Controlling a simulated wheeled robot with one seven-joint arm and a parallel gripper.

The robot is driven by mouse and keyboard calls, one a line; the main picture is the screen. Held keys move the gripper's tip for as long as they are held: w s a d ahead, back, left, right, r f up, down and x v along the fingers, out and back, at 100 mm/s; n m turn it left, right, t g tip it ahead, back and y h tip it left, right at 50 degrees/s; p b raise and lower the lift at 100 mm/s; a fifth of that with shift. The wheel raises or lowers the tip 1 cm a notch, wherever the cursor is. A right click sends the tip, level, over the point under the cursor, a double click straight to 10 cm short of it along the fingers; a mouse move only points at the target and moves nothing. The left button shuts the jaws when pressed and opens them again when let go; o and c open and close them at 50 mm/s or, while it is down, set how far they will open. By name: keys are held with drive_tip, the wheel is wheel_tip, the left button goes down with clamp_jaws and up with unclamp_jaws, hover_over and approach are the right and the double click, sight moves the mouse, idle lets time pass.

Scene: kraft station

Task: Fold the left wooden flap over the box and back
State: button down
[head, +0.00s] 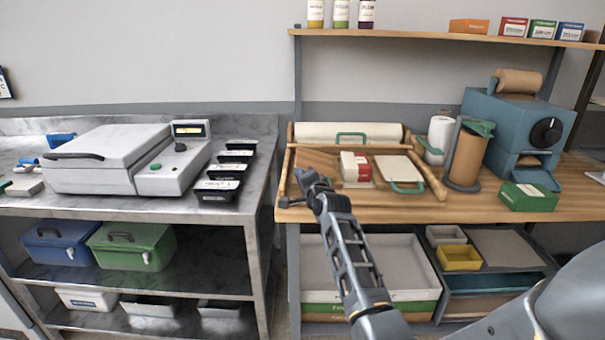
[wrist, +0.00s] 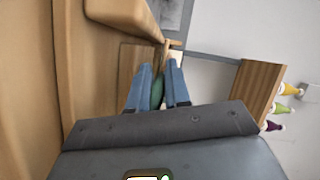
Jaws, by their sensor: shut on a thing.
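A red and white box (head: 355,168) sits in the middle of a wooden folding frame on the bench. The left wooden flap (head: 318,158) appears as a brown panel left of the box, lying about flat, partly hidden by my gripper (head: 310,180). My gripper is at the flap's left front part, left of the box and apart from it. In the wrist view my gripper's two blue fingers (wrist: 158,86) are closed around a green handle (wrist: 157,93). The handle's join to the flap is not clear.
A pale right flap (head: 398,168) with a green handle lies right of the box. A pale back panel (head: 348,131) has another green handle. A paper roll (head: 465,158) and teal machine (head: 515,120) stand farther right. A shelf (head: 430,36) hangs above.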

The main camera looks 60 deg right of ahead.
idle(0.4)
drive_tip(key=c, duration=1.1)
unclamp_jaws()
drive_tip(key=shift+v, duration=3.9)
drive_tip(key=shift+c, duration=0.6)
